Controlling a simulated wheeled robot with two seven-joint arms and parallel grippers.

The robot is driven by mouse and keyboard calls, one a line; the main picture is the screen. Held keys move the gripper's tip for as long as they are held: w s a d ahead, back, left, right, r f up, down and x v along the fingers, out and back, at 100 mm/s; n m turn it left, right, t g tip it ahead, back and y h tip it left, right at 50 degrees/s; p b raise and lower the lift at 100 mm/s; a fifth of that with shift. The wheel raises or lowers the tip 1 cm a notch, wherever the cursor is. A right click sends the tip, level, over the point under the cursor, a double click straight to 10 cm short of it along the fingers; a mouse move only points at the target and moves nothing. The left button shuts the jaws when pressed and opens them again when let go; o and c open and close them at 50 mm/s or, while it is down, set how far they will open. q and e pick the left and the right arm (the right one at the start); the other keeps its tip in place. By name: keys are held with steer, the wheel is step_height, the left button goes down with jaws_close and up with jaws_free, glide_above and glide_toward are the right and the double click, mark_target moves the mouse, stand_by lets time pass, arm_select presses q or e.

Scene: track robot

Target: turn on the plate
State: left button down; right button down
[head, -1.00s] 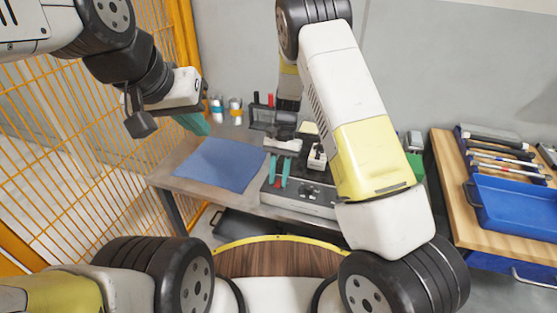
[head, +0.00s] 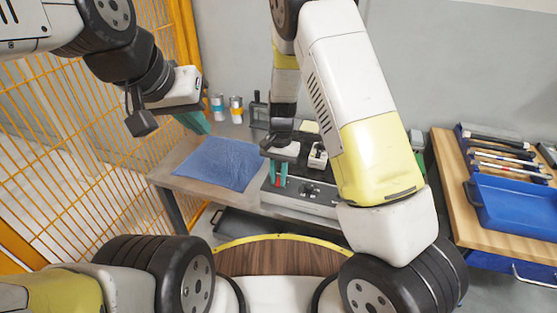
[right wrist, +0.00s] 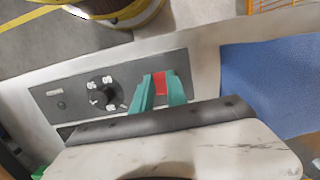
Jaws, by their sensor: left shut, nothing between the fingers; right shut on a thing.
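The plate (head: 325,205) is a grey and black unit on the grey workbench. Its dark front panel (right wrist: 75,88) carries a black dial (right wrist: 104,93) with white marks. My right gripper (head: 278,178) is at the panel's left end in the head view. Its teal fingers, also seen in the right wrist view (right wrist: 158,90), are shut on a red switch (right wrist: 159,83), which is partly hidden between them. My left gripper (head: 196,124) has teal fingers, is shut and empty, and hangs above the bench's left side, away from the plate.
A blue mat (head: 217,163) lies left of the plate. Cans (head: 236,109) and a dark holder (head: 259,113) stand behind. A small white block (head: 317,157) is on the plate. A wooden table (head: 448,160) with a blue tray (head: 515,205) is at right. An orange fence (head: 60,150) is at left.

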mark_target(279, 181)
steer(key=c, duration=1.3)
jaws_free()
steer(key=shift+w+d+r, duration=0.1)
steer(key=shift+w+r, duration=0.05)
steer(key=shift+r, duration=1.15)
steer(key=shift+w+r, duration=0.2)
steer(key=shift+r, duration=1.05)
steer(key=shift+w+d+r, duration=0.1)
steer(key=shift+w+r, duration=0.05)
steer(key=shift+r, duration=1.15)
